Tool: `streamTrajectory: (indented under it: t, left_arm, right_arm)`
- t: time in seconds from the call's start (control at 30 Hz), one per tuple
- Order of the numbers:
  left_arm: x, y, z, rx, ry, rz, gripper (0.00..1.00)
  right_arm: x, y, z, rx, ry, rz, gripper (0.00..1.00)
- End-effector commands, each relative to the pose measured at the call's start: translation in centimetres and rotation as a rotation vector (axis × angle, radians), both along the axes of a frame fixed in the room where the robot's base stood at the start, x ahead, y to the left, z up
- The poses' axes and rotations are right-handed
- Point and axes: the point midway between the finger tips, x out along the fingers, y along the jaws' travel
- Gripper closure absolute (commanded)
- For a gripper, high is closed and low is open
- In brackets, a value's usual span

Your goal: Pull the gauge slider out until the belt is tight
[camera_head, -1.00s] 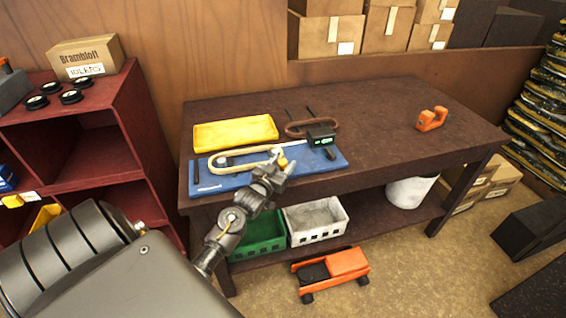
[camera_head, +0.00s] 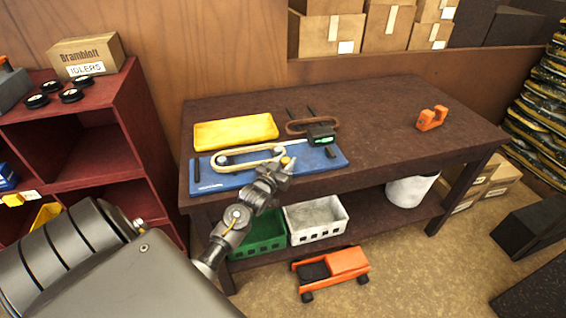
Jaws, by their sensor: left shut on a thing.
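A blue board (camera_head: 225,182) lies along the front edge of the brown workbench. A cream belt (camera_head: 240,164) forms a long loop on it. A black gauge (camera_head: 321,135) with a small green display sits at the board's back right, and a thin light rod runs from it toward the belt. My left gripper (camera_head: 287,165) is at the belt's right end, shut on a small part there, which looks like the slider's yellowish knob. The fingers hide most of that part. I cannot tell how tight the belt is. My right gripper is not in view.
A yellow tray (camera_head: 236,132) lies behind the board, with a brown belt (camera_head: 298,127) beside it. An orange tool (camera_head: 432,118) stands at the bench's right. Green (camera_head: 262,232) and white (camera_head: 316,218) baskets are below. The bench's right middle is clear.

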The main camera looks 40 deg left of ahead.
Motion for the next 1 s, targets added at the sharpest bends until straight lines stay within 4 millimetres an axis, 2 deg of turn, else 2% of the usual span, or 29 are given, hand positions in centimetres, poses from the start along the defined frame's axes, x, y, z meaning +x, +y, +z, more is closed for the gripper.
streamTrajectory:
  t: [0.1,0.33,0.37,0.5,0.8,0.87,1.0]
  left_arm:
    - [1.1,-0.8,0.1,-0.003,-0.002,-0.001,1.00]
    - [1.2,-1.0,0.1,-0.001,-0.001,-0.004,1.00]
    - [1.2,-1.0,0.1,-0.001,-0.002,-0.004,0.66]
    - [1.2,-0.9,0.1,-0.001,-0.001,-0.003,0.50]
    - [0.8,-0.8,0.0,-0.001,-0.001,0.000,0.50]
    - [0.3,-0.9,-0.1,-0.001,-0.001,0.000,0.50]
    - [-2.0,-1.3,-0.2,0.000,0.001,0.000,0.50]
  right_arm:
    - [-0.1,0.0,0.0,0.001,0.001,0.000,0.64]
    - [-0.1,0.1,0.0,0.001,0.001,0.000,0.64]
    - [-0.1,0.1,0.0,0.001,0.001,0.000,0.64]
    - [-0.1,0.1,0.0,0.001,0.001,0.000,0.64]
    - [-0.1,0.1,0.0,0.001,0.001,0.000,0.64]
    - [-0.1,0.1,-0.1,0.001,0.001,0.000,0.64]
    - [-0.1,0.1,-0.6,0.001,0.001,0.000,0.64]
